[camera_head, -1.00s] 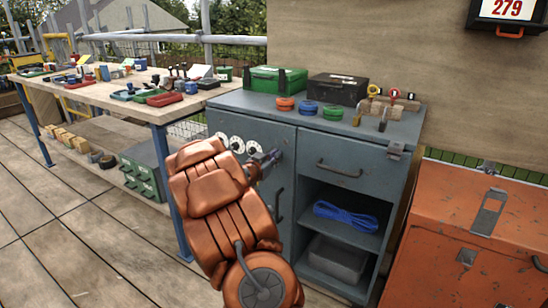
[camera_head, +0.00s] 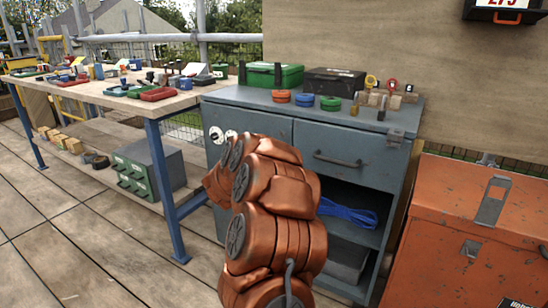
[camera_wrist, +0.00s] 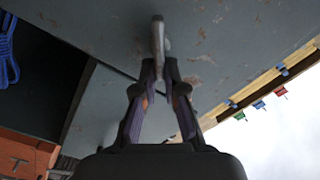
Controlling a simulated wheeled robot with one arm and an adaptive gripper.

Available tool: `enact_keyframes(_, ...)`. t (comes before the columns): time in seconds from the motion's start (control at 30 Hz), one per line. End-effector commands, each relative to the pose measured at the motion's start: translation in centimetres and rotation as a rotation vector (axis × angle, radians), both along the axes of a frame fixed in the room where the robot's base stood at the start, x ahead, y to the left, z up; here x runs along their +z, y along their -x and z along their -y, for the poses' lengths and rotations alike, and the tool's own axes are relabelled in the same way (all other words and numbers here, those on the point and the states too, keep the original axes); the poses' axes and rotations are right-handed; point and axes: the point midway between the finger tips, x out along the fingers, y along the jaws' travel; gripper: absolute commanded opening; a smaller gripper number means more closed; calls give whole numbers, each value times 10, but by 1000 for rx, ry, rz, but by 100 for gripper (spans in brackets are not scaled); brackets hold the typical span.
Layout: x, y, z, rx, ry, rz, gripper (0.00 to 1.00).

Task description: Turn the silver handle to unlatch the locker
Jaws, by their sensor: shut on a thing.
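The locker (camera_head: 345,135) is a worn grey-blue cabinet with a door on its left, a drawer at the upper right and open shelves below. In the wrist view, a silver handle (camera_wrist: 158,38) stands out from the grey door face (camera_wrist: 90,22). My gripper (camera_wrist: 162,68) is shut on the near end of this handle. In the head view, my copper-coloured arm covers most of the left door, hiding the handle and my gripper.
A blue cable (camera_head: 347,214) lies on the open shelf. Green and black cases (camera_head: 335,86) and tape rolls (camera_head: 306,100) sit on top. A workbench (camera_head: 150,103) stands left; an orange chest (camera_head: 450,210) stands right.

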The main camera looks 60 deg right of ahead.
Motion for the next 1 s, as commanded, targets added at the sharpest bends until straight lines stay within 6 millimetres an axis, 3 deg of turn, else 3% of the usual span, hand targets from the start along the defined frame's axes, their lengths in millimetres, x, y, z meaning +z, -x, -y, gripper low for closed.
enact_keyframes(0.03,-7,1,-1,0,-7,48,0)
enact_keyframes(0.5,-15,5,0,-1,-23,460,0)
enact_keyframes(1.0,-17,6,0,-2,-29,665,0)
